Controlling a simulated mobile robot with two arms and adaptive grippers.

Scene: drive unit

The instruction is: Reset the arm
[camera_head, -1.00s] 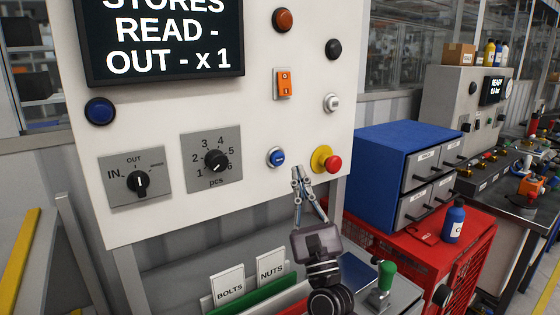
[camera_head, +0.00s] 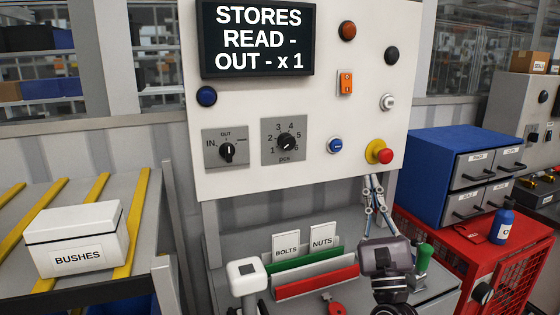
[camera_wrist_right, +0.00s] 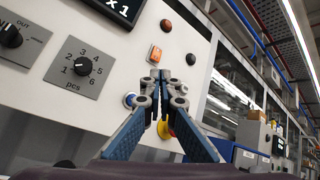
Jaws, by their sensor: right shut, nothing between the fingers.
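My right gripper (camera_head: 372,180) is shut and empty, pointing up just below the lower right edge of the white control panel (camera_head: 340,170). It stands under the red emergency button (camera_head: 385,156) on its yellow base. In the right wrist view my right gripper (camera_wrist_right: 167,76) has its fingertips together in front of the panel. A blue button (camera_wrist_right: 130,98) and part of the yellow base (camera_wrist_right: 171,130) show behind the fingers. Whether the fingers touch the panel I cannot tell. My left gripper is not in view.
The panel has a display (camera_head: 258,40) reading "STORES READ-OUT - x 1" and two rotary knobs. A white BUSHES box (camera_head: 76,240) sits on a rack at left. BOLTS and NUTS cards (camera_head: 286,246) stand below. A blue drawer cabinet (camera_head: 440,165) sits on a red cabinet (camera_head: 520,250) at right.

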